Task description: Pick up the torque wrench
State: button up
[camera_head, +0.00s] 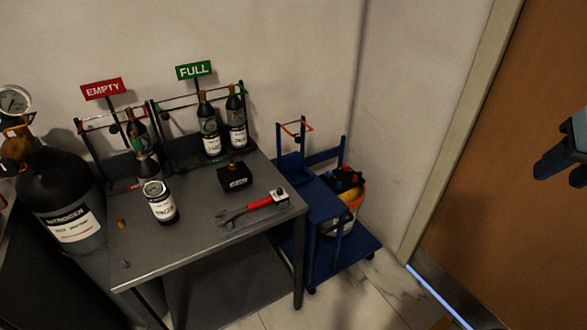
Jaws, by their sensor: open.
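The torque wrench (250,207) lies flat on the grey metal table (215,232), near its front right edge. It has a red grip towards the right and a grey metal head towards the left. My gripper (552,178) is at the far right of the view, in front of the brown door, well apart from the table and the wrench. It is open and nothing shows between its fingers; part of it is cut off by the picture edge.
A bottle with a gauge (160,202) and a small black box (234,177) stand near the wrench. Racks with bottles under EMPTY (102,88) and FULL (194,70) signs line the back. A nitrogen cylinder (62,190) stands left, a blue cart (322,205) right.

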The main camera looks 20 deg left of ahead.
aim_at(229, 215)
jog(key=z, duration=0.05)
jog(key=i, duration=1.1)
jog(key=u, duration=1.8)
